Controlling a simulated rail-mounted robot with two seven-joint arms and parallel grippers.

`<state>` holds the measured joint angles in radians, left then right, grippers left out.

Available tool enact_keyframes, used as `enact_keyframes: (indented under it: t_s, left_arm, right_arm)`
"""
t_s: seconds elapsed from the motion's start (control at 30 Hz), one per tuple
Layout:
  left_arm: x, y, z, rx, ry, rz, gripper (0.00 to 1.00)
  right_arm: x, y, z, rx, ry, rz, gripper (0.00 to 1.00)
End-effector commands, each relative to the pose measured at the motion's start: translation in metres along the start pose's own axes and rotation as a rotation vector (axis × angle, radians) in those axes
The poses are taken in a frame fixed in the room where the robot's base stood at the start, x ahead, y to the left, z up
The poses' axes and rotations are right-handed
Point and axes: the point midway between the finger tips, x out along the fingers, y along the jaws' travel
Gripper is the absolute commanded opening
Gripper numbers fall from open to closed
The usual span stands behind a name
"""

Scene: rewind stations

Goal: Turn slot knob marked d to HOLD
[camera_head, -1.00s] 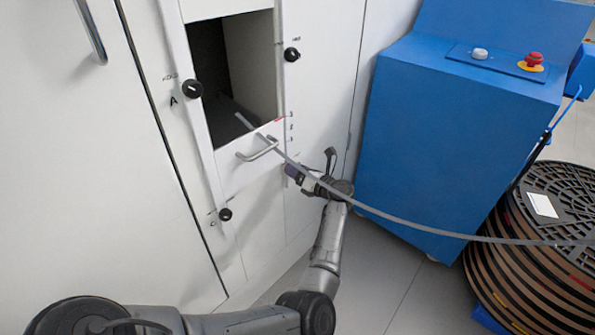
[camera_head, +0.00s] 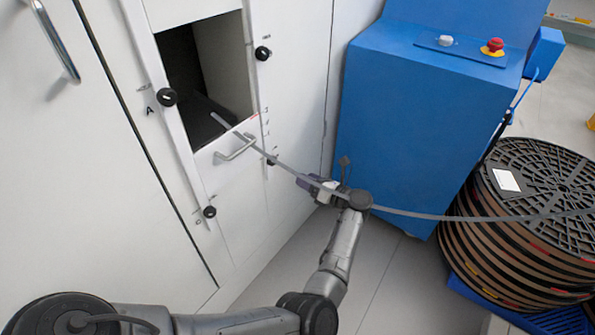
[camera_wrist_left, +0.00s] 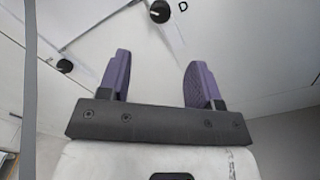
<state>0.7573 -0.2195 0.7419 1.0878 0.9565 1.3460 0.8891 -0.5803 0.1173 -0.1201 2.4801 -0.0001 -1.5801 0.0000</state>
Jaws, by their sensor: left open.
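The slot knob marked D (camera_wrist_left: 160,11) is a black round knob at the top edge of the left wrist view, with the letter D to its right. In the head view, a small black knob (camera_head: 271,161) at the slot's lower right, partly behind the grey strip, appears to be the same one. Its pointer setting and the HOLD mark are not readable. My left gripper (camera_head: 312,183) is apart from the panel, right of this knob. In the left wrist view its purple fingers (camera_wrist_left: 158,68) are open and empty, with the D knob beyond the gap. My right gripper is not in view.
Other black knobs sit at upper left (camera_head: 167,97), upper right (camera_head: 263,53) and lower left (camera_head: 210,212) of the opening. A grey strip (camera_head: 430,215) runs past my gripper to stacked reels (camera_head: 520,235). A blue cabinet (camera_head: 410,120) stands right. A metal handle (camera_head: 237,147) projects below the opening.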

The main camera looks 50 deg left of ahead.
Motion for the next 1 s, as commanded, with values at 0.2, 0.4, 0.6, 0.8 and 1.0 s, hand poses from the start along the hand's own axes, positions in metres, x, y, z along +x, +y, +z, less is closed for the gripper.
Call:
enact_keyframes:
  t_s: [0.2, 0.4, 0.6, 0.8, 1.0]
  left_arm:
    - [-0.0127, 0.0002, 0.0003, 0.001, -0.001, 0.0, 0.59]
    - [-0.0137, 0.0, -0.0001, 0.0, -0.001, 0.0, 0.59]
    - [-0.0135, 0.0, -0.0001, 0.0, 0.0, 0.0, 0.59]
    - [-0.0133, 0.0, -0.0001, 0.001, 0.0, 0.0, 0.59]
    - [-0.0135, -0.007, 0.0054, 0.093, -0.036, -0.042, 0.59]
  right_arm:
    - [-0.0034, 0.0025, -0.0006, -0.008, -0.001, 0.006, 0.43]
    - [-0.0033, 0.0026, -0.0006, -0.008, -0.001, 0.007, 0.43]
    - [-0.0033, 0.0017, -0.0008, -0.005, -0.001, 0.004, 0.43]
    - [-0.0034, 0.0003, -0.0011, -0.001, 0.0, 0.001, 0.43]
    - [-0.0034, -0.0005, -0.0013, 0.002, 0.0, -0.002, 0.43]
